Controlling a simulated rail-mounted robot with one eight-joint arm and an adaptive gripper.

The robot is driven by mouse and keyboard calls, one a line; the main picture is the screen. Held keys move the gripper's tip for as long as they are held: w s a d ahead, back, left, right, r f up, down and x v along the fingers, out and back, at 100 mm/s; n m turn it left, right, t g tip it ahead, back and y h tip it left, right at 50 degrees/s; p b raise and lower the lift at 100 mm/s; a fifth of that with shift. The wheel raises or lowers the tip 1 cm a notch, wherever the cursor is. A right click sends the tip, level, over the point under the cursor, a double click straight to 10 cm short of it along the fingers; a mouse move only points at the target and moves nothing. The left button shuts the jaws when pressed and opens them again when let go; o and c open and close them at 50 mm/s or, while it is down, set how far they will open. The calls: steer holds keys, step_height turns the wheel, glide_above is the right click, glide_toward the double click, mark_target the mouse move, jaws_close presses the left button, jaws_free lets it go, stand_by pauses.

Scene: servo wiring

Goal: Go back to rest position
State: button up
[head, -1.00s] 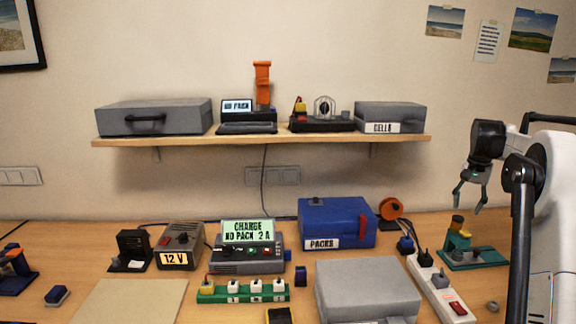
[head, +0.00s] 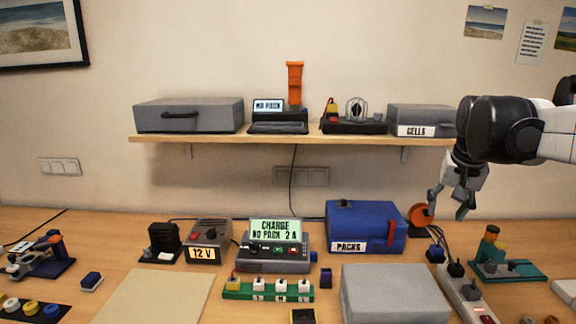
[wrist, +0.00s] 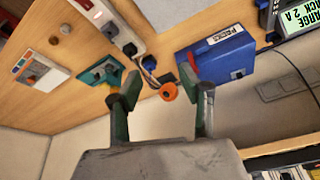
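My gripper (head: 447,210) is in the air at the right of the head view, above the back of the bench, near the orange spool (head: 421,214) in the picture. In the wrist view its two dark green fingers (wrist: 162,97) are spread apart with nothing between them. The orange spool (wrist: 168,92) shows beyond the gap between the fingers. I cannot tell the exact distance to the spool, but no contact shows.
Below are the blue PACKS case (head: 367,226), a power strip (head: 462,287) with cables, and a teal fixture (head: 507,269). A wall shelf (head: 290,139) with a grey CELLS case (head: 420,120) is left of my arm. A grey case (head: 396,294) stands in front.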

steer(key=s+a+f+n+t, duration=0.1)
steer(key=s+a+f, duration=0.2)
steer(key=s+a, duration=0.2)
steer(key=s+a+f+n+t, duration=0.1)
steer(key=s+a+f, duration=0.3)
steer(key=s, duration=0.6)
steer(key=s+a+f+n+t+y, duration=0.1)
steer(key=s+a+f+n, duration=0.1)
steer(key=s+a+f, duration=0.2)
steer(key=s+a, duration=0.3)
steer(key=shift+s+n, duration=0.25)
steer(key=shift+n, duration=0.15)
stand_by(1.1)
